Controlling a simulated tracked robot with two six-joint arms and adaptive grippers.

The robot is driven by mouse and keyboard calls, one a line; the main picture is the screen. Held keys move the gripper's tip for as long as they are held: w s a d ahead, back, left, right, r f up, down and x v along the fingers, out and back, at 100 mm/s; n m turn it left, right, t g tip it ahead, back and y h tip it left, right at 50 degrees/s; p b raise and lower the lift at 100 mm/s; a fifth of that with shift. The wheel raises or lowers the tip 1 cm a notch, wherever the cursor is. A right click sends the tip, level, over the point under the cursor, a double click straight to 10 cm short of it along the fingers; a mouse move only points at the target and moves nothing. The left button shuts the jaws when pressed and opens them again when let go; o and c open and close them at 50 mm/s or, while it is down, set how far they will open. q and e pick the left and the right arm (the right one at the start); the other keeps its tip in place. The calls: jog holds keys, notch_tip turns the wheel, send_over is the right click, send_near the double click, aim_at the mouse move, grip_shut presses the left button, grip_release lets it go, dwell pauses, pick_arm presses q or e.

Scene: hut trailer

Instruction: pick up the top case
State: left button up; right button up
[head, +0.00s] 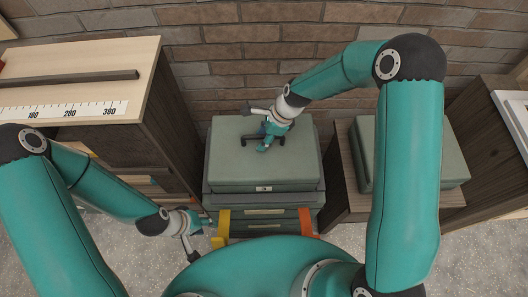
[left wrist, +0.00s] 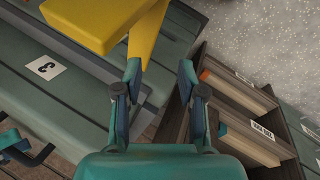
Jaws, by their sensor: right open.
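The top case (head: 230,165) is a flat grey-green box with a small white label on its front, lying on a stack of similar cases (head: 265,214). My right gripper (head: 255,130) is open over the middle of its lid; contact is unclear. A dark handle-like shape shows beside its fingers. My left gripper (head: 201,235) is open and empty at the stack's front left, near a yellow upright piece (head: 222,222). In the left wrist view its open fingers (left wrist: 160,76) are below the yellow piece (left wrist: 95,22), and a case labelled 3 (left wrist: 75,85) is at left.
An orange piece (head: 307,222) stands at the stack's front right. A wooden bench with a ruler (head: 70,111) is at left. Another green case (head: 440,150) lies on a wooden cabinet at right. A brick wall (head: 240,50) is behind. Drawers with labels (left wrist: 240,135) show in the wrist view.

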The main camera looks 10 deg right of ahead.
jog(key=shift+f, duration=0.25)
dwell(0.3)
grip_shut()
jog(key=shift+w+r, duration=0.1)
dwell(0.4)
